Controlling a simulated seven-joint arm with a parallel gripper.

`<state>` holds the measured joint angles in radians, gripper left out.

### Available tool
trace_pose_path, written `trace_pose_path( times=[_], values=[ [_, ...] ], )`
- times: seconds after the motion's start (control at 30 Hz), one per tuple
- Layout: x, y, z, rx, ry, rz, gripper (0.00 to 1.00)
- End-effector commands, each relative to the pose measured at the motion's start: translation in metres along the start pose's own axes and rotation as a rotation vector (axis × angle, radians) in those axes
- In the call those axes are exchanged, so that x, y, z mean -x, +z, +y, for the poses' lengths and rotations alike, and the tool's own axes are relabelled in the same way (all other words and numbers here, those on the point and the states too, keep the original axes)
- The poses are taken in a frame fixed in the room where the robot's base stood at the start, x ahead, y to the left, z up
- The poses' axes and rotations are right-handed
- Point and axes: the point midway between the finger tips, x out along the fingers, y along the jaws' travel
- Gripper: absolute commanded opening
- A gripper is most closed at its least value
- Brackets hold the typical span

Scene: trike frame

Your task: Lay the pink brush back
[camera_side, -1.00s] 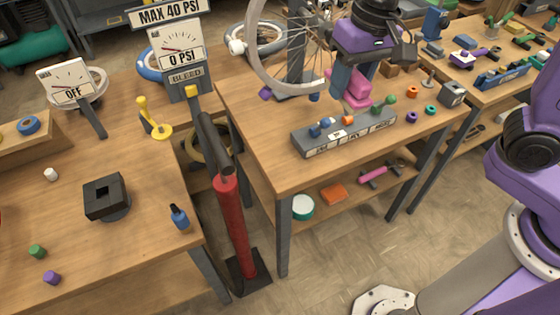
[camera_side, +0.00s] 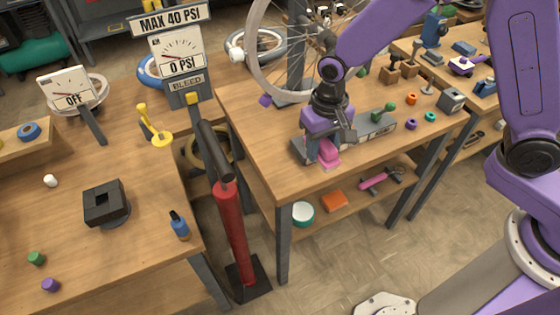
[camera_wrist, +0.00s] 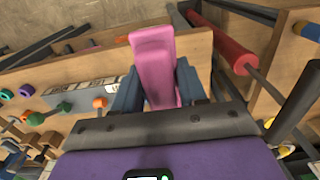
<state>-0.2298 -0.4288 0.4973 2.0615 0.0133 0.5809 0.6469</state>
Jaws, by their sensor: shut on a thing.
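The pink brush (camera_side: 328,154) is between the fingers of my gripper (camera_side: 318,155), at the front left part of the middle bench (camera_side: 285,171). In the wrist view the brush (camera_wrist: 155,62) is a pink block gripped between two blue-grey fingers, with its far end overlapping the bench's front edge. My gripper (camera_wrist: 158,88) is shut on it. It is low over the bench top, in front of the left part of the grey labelled rack (camera_side: 374,131). I cannot tell whether the brush touches the wood. My gripper hides part of the rack.
Small coloured knobs, green (camera_side: 389,109), orange (camera_side: 411,99) and purple (camera_side: 411,124), stand right of my gripper. A bicycle wheel (camera_side: 257,60) rises behind. A red pump (camera_side: 230,225) stands left of the bench. A pink-handled tool (camera_side: 373,181) lies on the lower shelf.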

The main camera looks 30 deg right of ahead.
Motion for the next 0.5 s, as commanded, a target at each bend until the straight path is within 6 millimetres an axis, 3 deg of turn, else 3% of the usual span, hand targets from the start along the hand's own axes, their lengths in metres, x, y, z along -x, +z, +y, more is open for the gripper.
trace_pose_path(
  times=[0.3,0.5],
  values=[
    [-0.027,-0.050,-0.029,-0.001,0.000,0.000,0.03],
    [-0.056,-0.070,-0.041,0.000,0.001,-0.002,0.03]
  ],
)
